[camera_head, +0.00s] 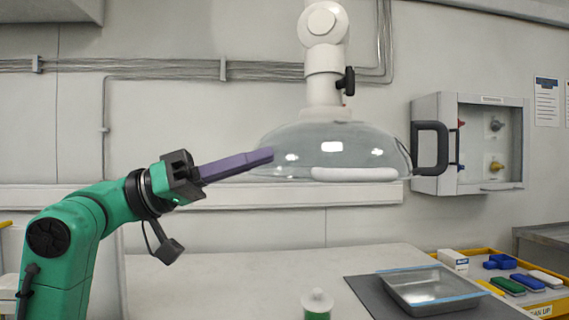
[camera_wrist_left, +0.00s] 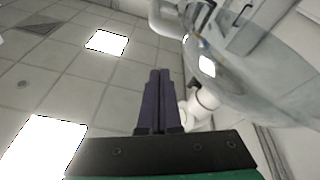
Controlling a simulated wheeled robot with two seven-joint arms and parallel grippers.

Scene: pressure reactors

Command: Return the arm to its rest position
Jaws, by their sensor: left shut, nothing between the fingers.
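My left arm comes in from the left in the head view, green with a black wrist. Its gripper (camera_head: 268,155) has long purple fingers pressed together with nothing between them. The fingers point right and slightly up, with their tips in front of or beside the left rim of the clear extraction hood (camera_head: 335,140); I cannot tell whether they touch. In the left wrist view the shut fingers (camera_wrist_left: 160,75) point up the picture, with the clear hood (camera_wrist_left: 260,75) to their right. My right gripper is not in view.
A white bench (camera_head: 240,275) lies below the arm. A bottle with a white cap (camera_head: 317,302) stands at its front. At right are a metal tray (camera_head: 432,287) on a dark mat and a yellow bin (camera_head: 553,300) with several brushes. A valve cabinet (camera_head: 437,112) hangs on the wall.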

